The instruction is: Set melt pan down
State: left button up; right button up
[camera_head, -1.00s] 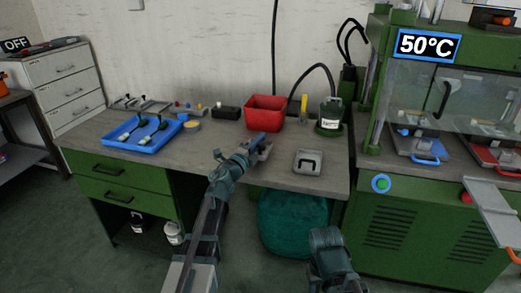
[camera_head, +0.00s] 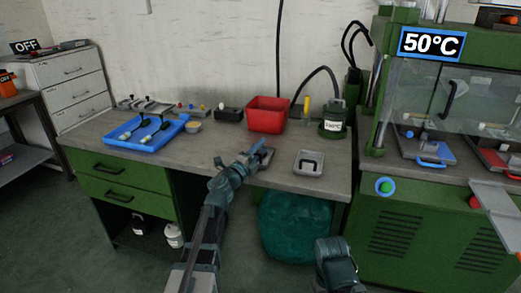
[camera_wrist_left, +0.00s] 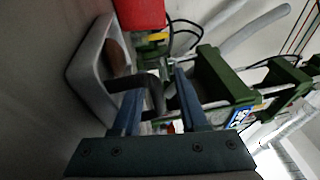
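A grey melt pan (camera_wrist_left: 90,65) with brownish contents and a dark arched handle (camera_wrist_left: 154,88) shows in the left wrist view. It appears to rest on the bench top. In the left wrist view the fingers of my left gripper (camera_wrist_left: 158,98) stand apart on both sides of the handle, with a gap on the right finger's side. Part of my right arm shows at the bottom of the head view, but its fingertips do not.
A red bin (camera_head: 268,115) and a dark labelled pot (camera_head: 333,120) stand behind. A blue tray (camera_head: 130,140) with tools lies left. The green press (camera_head: 430,215) stands right.

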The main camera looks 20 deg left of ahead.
pick_arm(q)
jog(key=b+v, duration=0.1)
jog(key=v, duration=1.1)
dwell(0.4)
